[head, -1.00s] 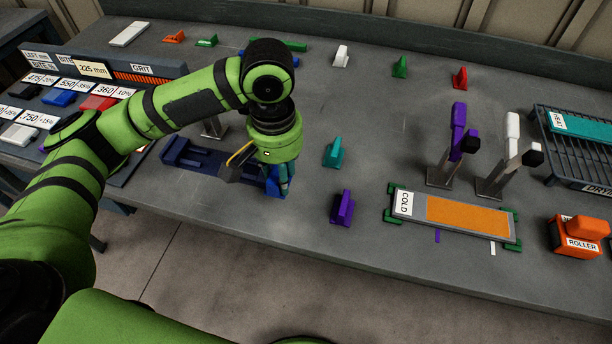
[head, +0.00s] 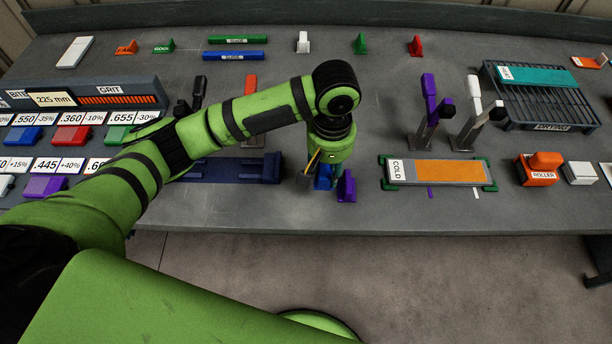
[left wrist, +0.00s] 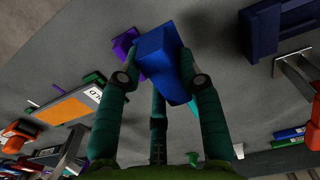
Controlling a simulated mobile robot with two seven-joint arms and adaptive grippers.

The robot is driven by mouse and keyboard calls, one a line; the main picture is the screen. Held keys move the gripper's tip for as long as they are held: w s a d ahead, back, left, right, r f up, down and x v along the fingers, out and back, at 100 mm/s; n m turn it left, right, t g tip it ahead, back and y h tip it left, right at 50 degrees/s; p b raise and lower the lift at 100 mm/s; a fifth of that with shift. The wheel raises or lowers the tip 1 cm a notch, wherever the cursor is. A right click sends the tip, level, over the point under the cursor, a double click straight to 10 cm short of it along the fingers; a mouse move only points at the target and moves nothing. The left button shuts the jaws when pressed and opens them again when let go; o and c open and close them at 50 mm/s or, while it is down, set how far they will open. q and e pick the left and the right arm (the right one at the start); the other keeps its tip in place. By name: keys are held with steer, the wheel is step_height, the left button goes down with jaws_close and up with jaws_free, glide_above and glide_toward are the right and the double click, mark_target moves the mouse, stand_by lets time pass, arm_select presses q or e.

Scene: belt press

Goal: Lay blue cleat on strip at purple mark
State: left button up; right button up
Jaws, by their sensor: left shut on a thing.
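My left gripper (head: 323,178) is shut on the blue cleat (head: 321,184) above the front part of the bench. In the left wrist view the blue cleat (left wrist: 160,58) sits between the fingertips. The orange strip (head: 450,171) lies on the grey COLD plate (head: 396,171) to the right of the gripper. The purple mark (head: 430,192) is on the bench just in front of the plate, with a white mark (head: 476,192) to its right. My right gripper is not in view.
A purple cleat (head: 346,186) stands just right of my gripper. A dark blue fixture (head: 230,169) lies to the left. Purple-handled (head: 430,95) and white-handled (head: 473,95) clamps stand behind the plate. An orange roller (head: 540,168) is to its right.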

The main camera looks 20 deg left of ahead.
arm_select(q)
steer(key=a, duration=0.1)
steer(key=a+f, duration=0.2)
steer(key=a, duration=0.1)
steer(key=shift+s+a+f+p, duration=0.1)
steer(key=shift+s+f+p, duration=0.05)
steer(key=shift+s+p, duration=0.15)
steer(key=shift+a+f, duration=0.1)
steer(key=shift+f, duration=0.05)
steer(key=shift+w+f+p, duration=0.1)
steer(key=shift+f+p, duration=0.4)
steer(key=shift+f, duration=1.5)
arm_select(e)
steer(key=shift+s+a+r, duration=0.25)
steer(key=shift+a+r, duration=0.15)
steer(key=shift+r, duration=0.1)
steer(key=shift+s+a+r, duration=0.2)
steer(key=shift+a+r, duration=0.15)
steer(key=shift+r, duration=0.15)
arm_select(q)
steer(key=shift+f, duration=0.1)
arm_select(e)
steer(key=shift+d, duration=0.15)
arm_select(q)
steer(key=o, duration=1.2)
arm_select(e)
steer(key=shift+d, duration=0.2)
